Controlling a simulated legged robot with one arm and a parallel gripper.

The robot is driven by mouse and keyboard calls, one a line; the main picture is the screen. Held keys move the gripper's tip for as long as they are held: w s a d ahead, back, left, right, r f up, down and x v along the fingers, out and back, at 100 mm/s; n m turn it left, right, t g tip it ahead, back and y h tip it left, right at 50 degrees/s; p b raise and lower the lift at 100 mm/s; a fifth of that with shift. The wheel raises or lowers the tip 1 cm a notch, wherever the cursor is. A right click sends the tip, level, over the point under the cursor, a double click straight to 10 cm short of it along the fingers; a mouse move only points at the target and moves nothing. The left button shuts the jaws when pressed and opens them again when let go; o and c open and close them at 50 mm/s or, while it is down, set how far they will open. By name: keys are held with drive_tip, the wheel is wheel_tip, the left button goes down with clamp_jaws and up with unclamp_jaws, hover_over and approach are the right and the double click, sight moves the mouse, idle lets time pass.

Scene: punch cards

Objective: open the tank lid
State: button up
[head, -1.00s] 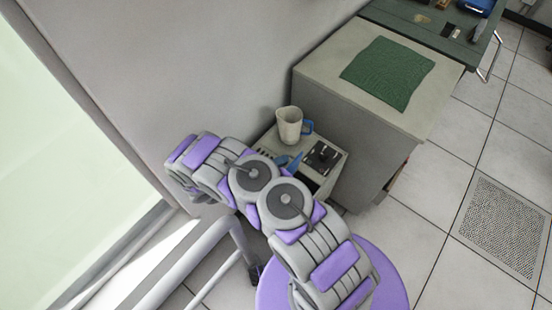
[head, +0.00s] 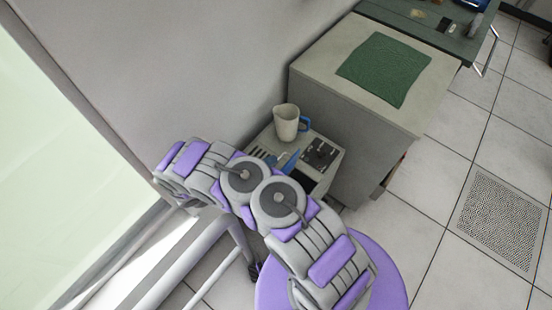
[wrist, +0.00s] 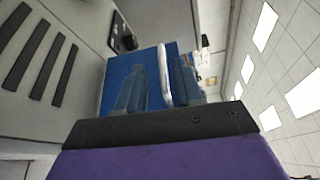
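A low grey appliance (head: 324,176) stands by the wall, with dark slots and a black panel on top. A blue part (head: 289,162) on it, apparently the tank lid, is partly hidden by my arm in the head view. In the wrist view, a blue panel (wrist: 112,84) lies behind the fingers, beside the slotted grey top. A white upright bar (wrist: 165,78), perhaps the lid's handle, shows between the fingers. My gripper (wrist: 158,72) has two blue fingers, spread apart, with the bar nearer the right one. Whether they touch is unclear. I cannot tell how far the lid is raised.
A pale mug (head: 286,122) with a blue handle stands at the back of the appliance. A taller grey cabinet (head: 345,130) with a green cloth (head: 384,68) stands close at its right. A wall lies behind; tiled floor (head: 425,190) is clear at right.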

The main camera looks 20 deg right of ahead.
drive_tip(key=f+p+v, duration=0.1)
drive_tip(key=p+v, duration=0.1)
drive_tip(key=v, duration=1.1)
drive_tip(key=shift+a+r, duration=0.2)
drive_tip(key=shift+r, duration=0.3)
